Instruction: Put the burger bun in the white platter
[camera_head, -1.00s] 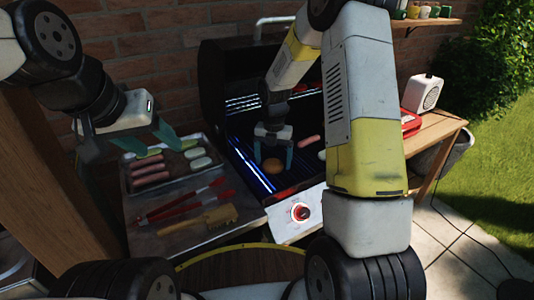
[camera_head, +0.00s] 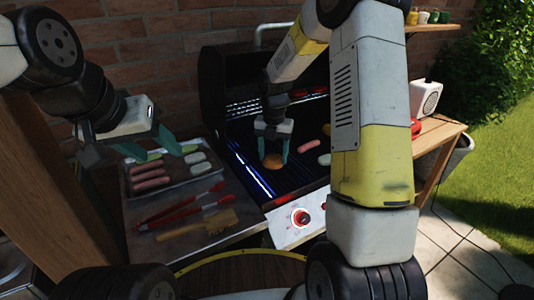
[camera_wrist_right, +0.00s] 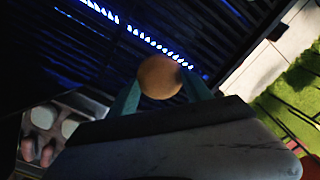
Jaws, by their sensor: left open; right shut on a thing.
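The burger bun (camera_head: 272,161) is round and brown, on or just above the grill grate inside the open grill. My right gripper (camera_head: 273,155) is shut on it from above. In the right wrist view the bun (camera_wrist_right: 159,77) sits between the two teal fingertips. I cannot tell whether the bun touches the grate. I cannot make out a white platter in these frames.
The tray holds sausages (camera_head: 150,178) and pale and green slices. A sausage and a pale round piece (camera_head: 324,160) lie on the grill. A side table (camera_head: 437,135) stands right.

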